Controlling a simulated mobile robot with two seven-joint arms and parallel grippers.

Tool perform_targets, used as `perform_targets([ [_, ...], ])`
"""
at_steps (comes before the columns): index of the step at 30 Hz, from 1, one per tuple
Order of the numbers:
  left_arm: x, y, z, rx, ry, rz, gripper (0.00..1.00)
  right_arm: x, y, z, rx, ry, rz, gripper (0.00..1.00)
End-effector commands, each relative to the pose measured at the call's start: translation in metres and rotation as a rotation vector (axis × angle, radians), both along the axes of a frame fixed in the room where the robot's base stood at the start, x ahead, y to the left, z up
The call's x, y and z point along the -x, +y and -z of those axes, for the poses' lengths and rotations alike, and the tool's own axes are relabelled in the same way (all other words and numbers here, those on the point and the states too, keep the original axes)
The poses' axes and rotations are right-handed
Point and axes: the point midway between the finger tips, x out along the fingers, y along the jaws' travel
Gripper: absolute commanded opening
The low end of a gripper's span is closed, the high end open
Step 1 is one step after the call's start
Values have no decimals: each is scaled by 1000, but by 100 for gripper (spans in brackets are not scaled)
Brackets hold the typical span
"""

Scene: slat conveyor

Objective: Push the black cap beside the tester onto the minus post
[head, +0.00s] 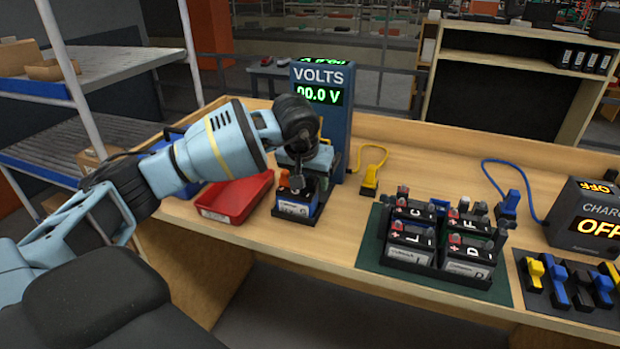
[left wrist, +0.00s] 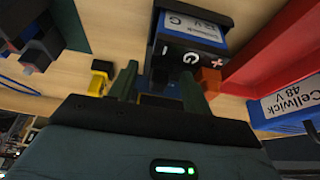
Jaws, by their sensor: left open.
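The tester (head: 335,120) is a tall blue-grey box reading 00.0 V. A blue and black battery (head: 293,207) stands in a dark holder in front of it; its label and plus mark show in the left wrist view (left wrist: 190,35). An orange-red cap (left wrist: 209,79) sits at its plus side. A black upright piece (left wrist: 160,70), probably the black cap, shows between the fingers of my left gripper (left wrist: 157,82). In the head view my left gripper (head: 308,174) is open, low over the battery, and hides part of its top. The minus post cannot be made out clearly. My right gripper is out of view.
A red tray (head: 235,196) lies left of the battery. A yellow plug (head: 370,183) on a cord lies right of the tester. A rack of several batteries (head: 410,262) stands on a green mat (head: 370,255). The charger (head: 590,218) is at the far right.

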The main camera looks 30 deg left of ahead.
Motion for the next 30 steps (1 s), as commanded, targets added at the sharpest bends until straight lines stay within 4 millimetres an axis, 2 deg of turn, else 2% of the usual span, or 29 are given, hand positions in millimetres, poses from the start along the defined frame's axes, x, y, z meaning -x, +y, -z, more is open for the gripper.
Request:
perform_targets([
  [4, 4, -1, -11, 0, -3, 1, 49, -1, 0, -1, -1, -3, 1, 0],
  [15, 25, -6, -63, 0, -3, 0, 49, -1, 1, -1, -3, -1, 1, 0],
  [21, 29, -7, -72, 0, -1, -1, 49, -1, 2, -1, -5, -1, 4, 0],
  [30, 29, -7, -72, 0, 0, 0, 49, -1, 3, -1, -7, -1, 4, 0],
])
